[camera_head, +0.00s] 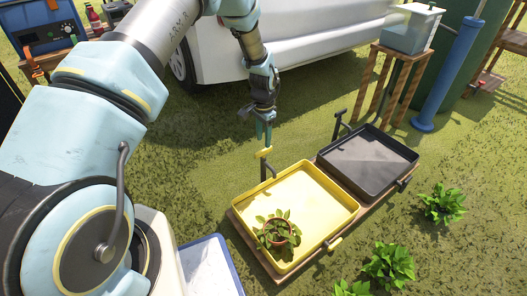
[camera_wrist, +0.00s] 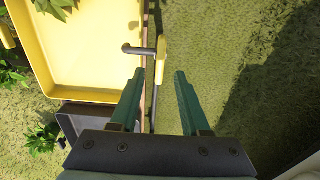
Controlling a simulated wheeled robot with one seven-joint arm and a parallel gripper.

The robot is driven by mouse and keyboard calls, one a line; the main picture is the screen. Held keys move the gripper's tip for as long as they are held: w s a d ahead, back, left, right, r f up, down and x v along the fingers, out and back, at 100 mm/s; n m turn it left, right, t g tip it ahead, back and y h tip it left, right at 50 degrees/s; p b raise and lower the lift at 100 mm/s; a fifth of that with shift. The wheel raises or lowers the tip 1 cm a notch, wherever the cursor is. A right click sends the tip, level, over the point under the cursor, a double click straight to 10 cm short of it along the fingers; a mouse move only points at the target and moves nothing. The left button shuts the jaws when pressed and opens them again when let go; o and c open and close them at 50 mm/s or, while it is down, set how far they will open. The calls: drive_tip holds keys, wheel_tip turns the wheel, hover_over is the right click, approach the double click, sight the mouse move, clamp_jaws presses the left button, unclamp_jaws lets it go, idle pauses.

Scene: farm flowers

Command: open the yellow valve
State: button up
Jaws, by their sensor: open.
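The yellow valve (camera_head: 264,152) is a small yellow handle on top of a dark tap at the back left of the yellow tray (camera_head: 318,195). In the wrist view the valve (camera_wrist: 160,60) shows beside a dark spout (camera_wrist: 136,50) that points over the tray. My gripper (camera_head: 263,134) points down just above the valve. In the wrist view my gripper (camera_wrist: 160,76) is open, with the valve's handle between and slightly beyond the two green fingertips. No contact is visible.
A potted plant (camera_head: 277,231) stands in the yellow tray. A black tray (camera_head: 368,158) with a black-handled tap (camera_head: 339,120) is beside it. Another yellow handle (camera_head: 334,244) is on the tray's front. A white vehicle (camera_head: 300,45) is behind. Grass around the trays is mostly open.

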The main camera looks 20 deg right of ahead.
sight(263, 150)
wheel_tip(263, 150, down, 5)
drive_tip(key=shift+f+b, duration=0.1)
drive_tip(key=shift+b, duration=0.45)
clamp_jaws()
